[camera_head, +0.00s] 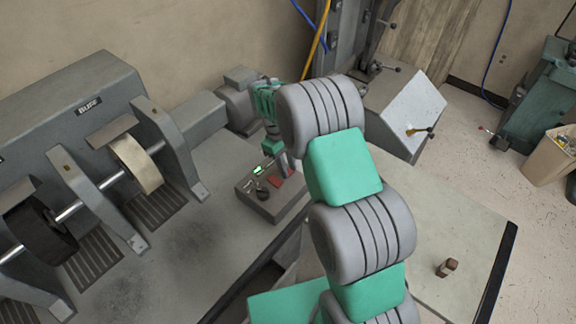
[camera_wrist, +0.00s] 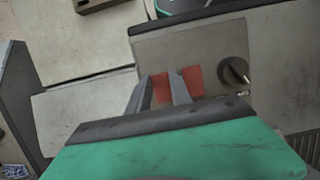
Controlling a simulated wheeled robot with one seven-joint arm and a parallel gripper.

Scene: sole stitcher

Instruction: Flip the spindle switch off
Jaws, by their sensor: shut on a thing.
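A grey control box (camera_head: 262,208) stands on the bench at the machine's right end. Its top carries a lit green part (camera_head: 257,170), a dark round knob (camera_head: 262,194) and a red part (camera_head: 273,182). In the wrist view the box top (camera_wrist: 215,42) shows the knob (camera_wrist: 235,71) right of my fingers and the red part (camera_wrist: 193,80) at them. No readable label shows which control is the spindle switch. My gripper (camera_head: 283,171) is low over the box. In the wrist view my gripper (camera_wrist: 160,82) has red between its fingers; its right finger covers some of it.
The grinding machine (camera_head: 75,100), with a pale wheel (camera_head: 136,164) and a dark wheel (camera_head: 40,232), stands left of the box. A small brown object (camera_head: 446,267) is on the pale table (camera_head: 460,220) at right. A slanted grey cabinet (camera_head: 408,105) stands behind my arm.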

